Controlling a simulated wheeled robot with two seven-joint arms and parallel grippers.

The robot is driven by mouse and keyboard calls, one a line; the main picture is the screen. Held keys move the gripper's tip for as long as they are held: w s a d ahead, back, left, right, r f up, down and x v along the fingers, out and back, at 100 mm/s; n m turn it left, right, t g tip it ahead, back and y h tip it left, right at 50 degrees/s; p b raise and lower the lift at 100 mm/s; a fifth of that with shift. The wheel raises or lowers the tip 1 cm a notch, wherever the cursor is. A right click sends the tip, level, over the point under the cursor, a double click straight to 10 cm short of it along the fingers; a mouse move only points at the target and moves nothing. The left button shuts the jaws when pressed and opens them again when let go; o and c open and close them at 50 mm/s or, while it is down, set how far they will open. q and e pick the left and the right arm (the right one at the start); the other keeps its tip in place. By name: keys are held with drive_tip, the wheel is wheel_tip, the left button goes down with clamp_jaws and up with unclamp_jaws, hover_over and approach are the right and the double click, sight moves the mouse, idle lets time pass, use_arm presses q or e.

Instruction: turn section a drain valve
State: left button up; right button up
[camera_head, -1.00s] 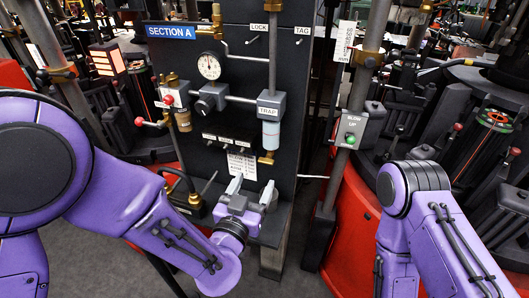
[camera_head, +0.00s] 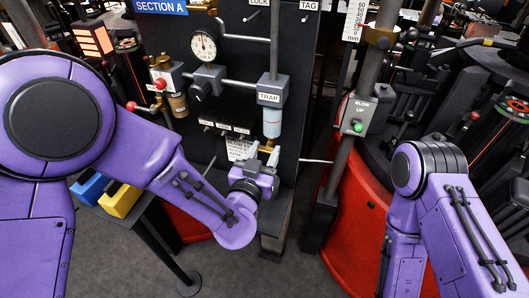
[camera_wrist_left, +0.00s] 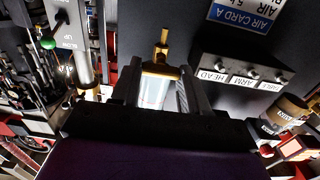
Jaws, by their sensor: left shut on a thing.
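The section A drain valve (camera_head: 267,146) is a small brass fitting under the clear bowl of the trap (camera_head: 271,100) on the dark panel. In the left wrist view the brass drain valve (camera_wrist_left: 162,46) appears beyond the bowl, between the fingertips.
A pressure gauge (camera_head: 203,46), a regulator (camera_head: 207,80) and a red-knobbed valve (camera_head: 160,83) are on the panel to the left. Blue and yellow bins (camera_head: 120,200) are at lower left.

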use_arm(q)
drive_tip(key=shift+n, duration=0.3)
drive_tip(key=n+b, duration=0.2)
drive_tip(key=n, duration=0.3)
drive_tip(key=shift+a+f, duration=0.1)
drive_tip(key=shift+f, duration=0.05)
drive_tip(key=n+b, duration=0.2)
drive_tip(key=n, duration=0.4)
drive_tip(key=shift+n, duration=0.3)
idle(0.3)
drive_tip(key=o, duration=1.1)
drive_tip(key=shift+c, duration=0.2)
